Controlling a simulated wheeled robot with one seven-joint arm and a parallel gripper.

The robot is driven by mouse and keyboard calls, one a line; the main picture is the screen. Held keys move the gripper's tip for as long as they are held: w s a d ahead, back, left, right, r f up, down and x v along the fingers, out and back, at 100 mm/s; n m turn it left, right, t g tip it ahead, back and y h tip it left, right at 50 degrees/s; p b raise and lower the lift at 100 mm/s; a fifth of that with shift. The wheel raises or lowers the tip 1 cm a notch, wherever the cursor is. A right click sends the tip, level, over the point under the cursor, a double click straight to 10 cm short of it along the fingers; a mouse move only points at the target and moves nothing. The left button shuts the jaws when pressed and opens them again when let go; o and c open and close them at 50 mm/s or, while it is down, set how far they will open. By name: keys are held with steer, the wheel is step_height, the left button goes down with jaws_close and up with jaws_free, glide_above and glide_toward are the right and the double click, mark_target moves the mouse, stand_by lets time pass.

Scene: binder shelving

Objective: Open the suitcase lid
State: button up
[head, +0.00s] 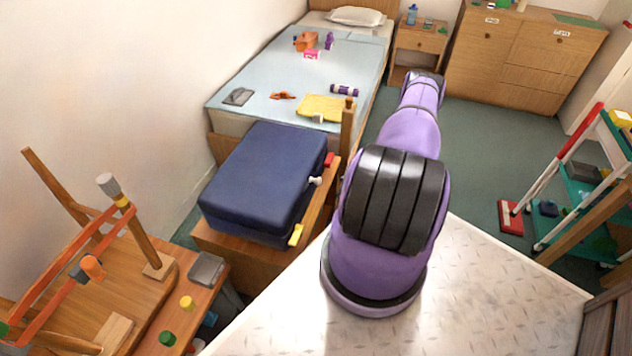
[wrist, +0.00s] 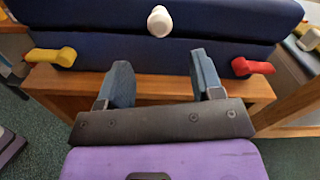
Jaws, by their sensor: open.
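The dark blue suitcase (head: 263,180) lies flat on a wooden stand at the foot of the bed in the head view. Its lid is down. In the wrist view the suitcase front (wrist: 105,52) fills the top, with a seam between lid and base. A white knob (wrist: 159,21) sits at the middle of the front, with a yellow latch (wrist: 50,56) at left and a red latch (wrist: 253,67) at right. My gripper (wrist: 158,70) is open and empty, its two blue-grey fingers spread below the white knob. In the head view my arm hides the gripper.
The wooden stand (wrist: 150,86) has a ledge in front of the suitcase. The bed (head: 285,75) behind holds several small items. Green floor lies open beyond my arm.

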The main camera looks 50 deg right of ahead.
mark_target(318, 181)
steer(key=x, duration=1)
steer(key=shift+r, duration=0.1)
